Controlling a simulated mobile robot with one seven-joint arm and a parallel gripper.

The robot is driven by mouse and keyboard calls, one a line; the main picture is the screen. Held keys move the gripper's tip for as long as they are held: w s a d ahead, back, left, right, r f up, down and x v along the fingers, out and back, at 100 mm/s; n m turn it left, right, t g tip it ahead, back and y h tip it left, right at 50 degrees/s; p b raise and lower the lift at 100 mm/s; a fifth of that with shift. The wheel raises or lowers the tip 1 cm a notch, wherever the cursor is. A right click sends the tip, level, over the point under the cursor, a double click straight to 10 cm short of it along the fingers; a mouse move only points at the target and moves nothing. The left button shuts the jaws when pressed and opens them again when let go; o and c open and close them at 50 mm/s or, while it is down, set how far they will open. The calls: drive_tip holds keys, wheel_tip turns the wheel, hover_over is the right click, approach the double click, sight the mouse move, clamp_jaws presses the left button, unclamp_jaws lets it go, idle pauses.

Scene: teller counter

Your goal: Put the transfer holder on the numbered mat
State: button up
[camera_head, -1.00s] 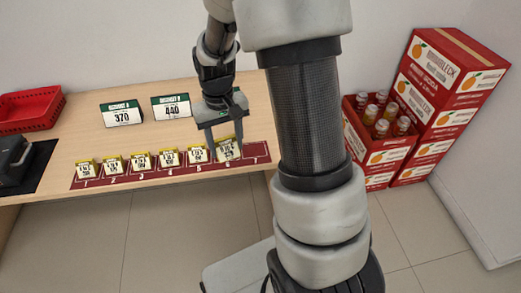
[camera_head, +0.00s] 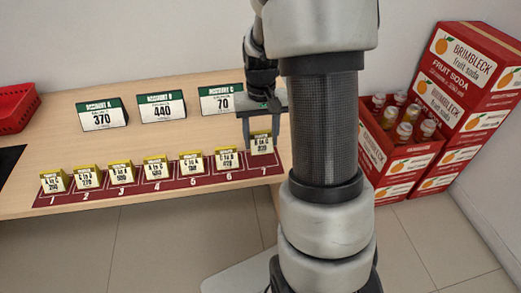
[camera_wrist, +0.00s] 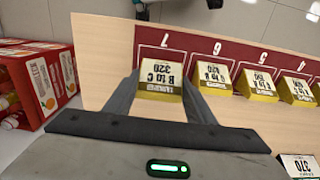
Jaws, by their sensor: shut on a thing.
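My gripper (camera_head: 262,118) is shut on a yellow-topped transfer holder (camera_head: 262,145) with a white card. The wrist view shows this holder (camera_wrist: 160,77) between the two fingers, its card reading B to C 320. It is at the 7 end of the dark red numbered mat (camera_head: 264,171), behind the printed 7. It looks slightly raised, but I cannot tell for certain whether its base touches the mat. Several similar holders stand in a row along numbers 1 to 6, the nearest one (camera_head: 227,160) at 6. The mat also shows in the wrist view (camera_wrist: 190,45).
Green-topped account cards stand behind the mat: 370 (camera_head: 102,115), 440 (camera_head: 162,107) and 70 (camera_head: 221,99). A red basket (camera_head: 18,110) is at the far left. Red soda crates (camera_head: 400,160) stand on the floor to the right. The counter between cards and mat is clear.

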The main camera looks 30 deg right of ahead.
sight(261, 148)
drive_tip(key=shift+f+b, duration=0.45)
drive_tip(key=shift+f, duration=1.55)
drive_tip(key=shift+f, duration=0.15)
drive_tip(key=o, duration=1)
drive_tip(key=shift+o, duration=0.2)
